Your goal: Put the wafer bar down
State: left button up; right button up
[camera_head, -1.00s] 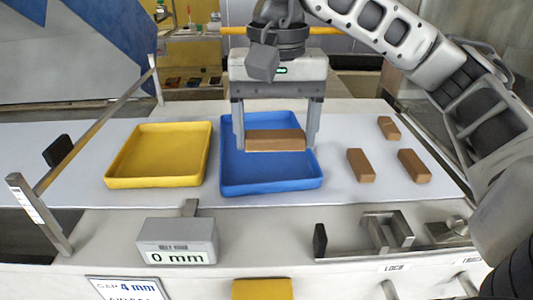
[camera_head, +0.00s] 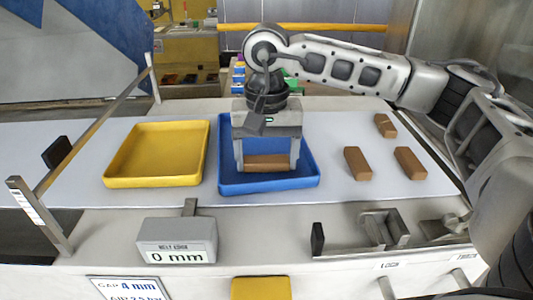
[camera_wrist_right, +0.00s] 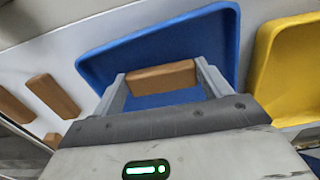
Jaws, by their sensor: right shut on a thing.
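The brown wafer bar (camera_head: 267,162) is between the fingers of my right gripper (camera_head: 267,165), inside the blue tray (camera_head: 230,187). My right gripper is shut on the bar, gripping it by its two ends. The right wrist view also shows the bar (camera_wrist_right: 161,76) between the fingers, with the blue tray (camera_wrist_right: 215,40) behind it. The bar appears low in the tray; I cannot tell whether it touches the tray floor. My left gripper is not in view.
A yellow tray (camera_head: 112,181) stands empty left of the blue tray. Three brown bars (camera_head: 357,163) lie on the white belt to the right. A box reading 0 mm (camera_head: 177,241) and metal fittings (camera_head: 380,229) stand along the front edge.

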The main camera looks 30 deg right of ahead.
aim_at(267, 163)
jog(key=shift+f, duration=0.2)
jog(key=o, duration=0.8)
jog(key=shift+c, duration=0.2)
jog(key=shift+r, duration=0.15)
notch_tip(267, 163, up, 12)
